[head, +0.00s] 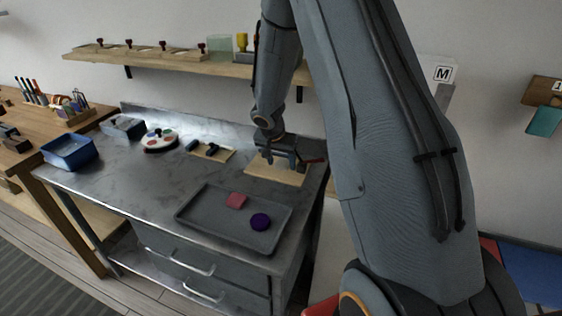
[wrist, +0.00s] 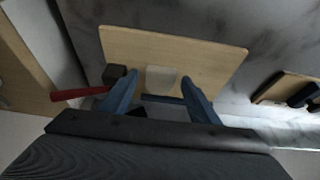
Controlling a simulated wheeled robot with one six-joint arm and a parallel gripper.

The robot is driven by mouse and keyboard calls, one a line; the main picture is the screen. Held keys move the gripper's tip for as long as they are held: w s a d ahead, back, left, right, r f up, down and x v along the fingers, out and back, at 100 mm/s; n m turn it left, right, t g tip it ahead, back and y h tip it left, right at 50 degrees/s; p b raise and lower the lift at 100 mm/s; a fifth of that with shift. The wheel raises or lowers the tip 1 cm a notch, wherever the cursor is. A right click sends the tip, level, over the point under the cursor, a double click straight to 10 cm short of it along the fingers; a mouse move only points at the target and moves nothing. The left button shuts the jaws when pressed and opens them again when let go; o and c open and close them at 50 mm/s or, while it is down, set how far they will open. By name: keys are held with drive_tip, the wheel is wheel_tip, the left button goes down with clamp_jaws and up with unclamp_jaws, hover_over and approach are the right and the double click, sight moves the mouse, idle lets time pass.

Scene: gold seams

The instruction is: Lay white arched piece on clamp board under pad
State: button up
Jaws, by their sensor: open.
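The clamp board (wrist: 215,58) is a pale wooden board on the metal bench; in the head view it (head: 283,178) lies at the bench's right end. A small cream-white piece (wrist: 162,80), likely the white arched piece, shows against the board between my fingers; its arch cannot be made out. My gripper (wrist: 159,76) is open, with a blue finger on each side of the piece and gaps visible. In the head view my gripper (head: 277,159) is low over the board. A dark block (wrist: 115,73), possibly the clamp's pad, is left of my fingers, near a red handle (wrist: 75,94).
A grey tray (head: 190,217) holds a pinkish-red block (head: 236,200) and a purple round piece (head: 260,222). A smaller board with dark tools (head: 210,149), a round palette (head: 160,141) and a blue bin (head: 69,153) stand to the left. A wall shelf (head: 180,62) runs behind.

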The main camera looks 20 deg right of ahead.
drive_tip(key=b+v, duration=0.2)
drive_tip(key=v, duration=1)
drive_tip(key=s+a+n+g+y, duration=0.1)
drive_tip(key=s+a+n, duration=0.3)
drive_tip(key=s, duration=0.8)
drive_tip(key=s+a+f+n+g+y, duration=0.1)
drive_tip(key=s+a+n, duration=0.4)
drive_tip(key=s, duration=0.7)
drive_tip(key=shift+s+a+f+y, duration=0.25)
drive_tip(key=shift+a+y, duration=0.2)
drive_tip(key=shift+y, duration=0.15)
drive_tip(key=shift+c, duration=0.3)
